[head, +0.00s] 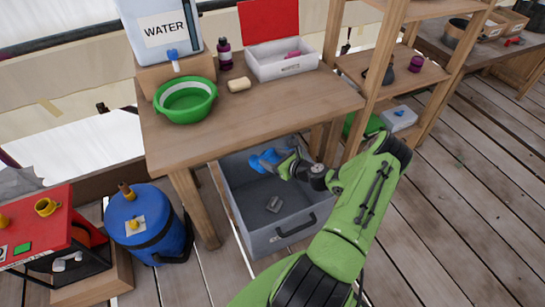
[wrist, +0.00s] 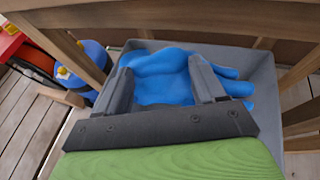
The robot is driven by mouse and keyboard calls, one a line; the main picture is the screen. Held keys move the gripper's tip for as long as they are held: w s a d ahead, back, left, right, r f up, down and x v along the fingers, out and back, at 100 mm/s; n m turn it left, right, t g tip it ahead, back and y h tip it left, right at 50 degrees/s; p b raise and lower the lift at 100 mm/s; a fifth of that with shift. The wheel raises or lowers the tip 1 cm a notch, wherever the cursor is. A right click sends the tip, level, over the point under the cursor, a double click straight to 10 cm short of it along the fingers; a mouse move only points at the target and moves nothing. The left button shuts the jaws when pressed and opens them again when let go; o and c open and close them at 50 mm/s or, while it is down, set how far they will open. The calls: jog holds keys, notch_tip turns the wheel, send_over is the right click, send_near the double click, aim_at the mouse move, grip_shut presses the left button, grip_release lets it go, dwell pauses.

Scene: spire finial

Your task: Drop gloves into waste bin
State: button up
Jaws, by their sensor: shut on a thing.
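The blue gloves (wrist: 165,78) are between the two dark fingers of my gripper (wrist: 160,88) in the wrist view. In the head view the gloves (head: 265,160) show at the end of my gripper (head: 274,163), over the back part of the grey waste bin (head: 293,231). My gripper is shut on the gloves. The bin stands on the deck under the wooden table, with its open top facing up. A small grey object (head: 274,204) lies on the bin's floor. Part of the bin is hidden behind my arm.
The wooden table (head: 255,120) stands over the bin's back, with a leg (head: 195,208) close on its left. A blue barrel (head: 146,225) and a red box (head: 38,225) stand at left. Wooden shelves (head: 400,70) stand at right. The right deck is clear.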

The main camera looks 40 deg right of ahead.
notch_tip(320, 180, down, 4)
jog(key=shift+w+r+b, duration=0.1)
jog(key=shift+r+b, duration=0.1)
jog(key=shift+b, duration=0.85)
jog(key=shift+r, duration=0.15)
jog(key=o, duration=1.1)
jog(key=a+p+v, duration=0.1)
jog(key=p+v, duration=0.2)
jog(key=v, duration=1.2)
jog(key=shift+s+d+p, duration=0.4)
jog(key=shift+d, duration=0.05)
jog(key=shift+r, duration=0.1)
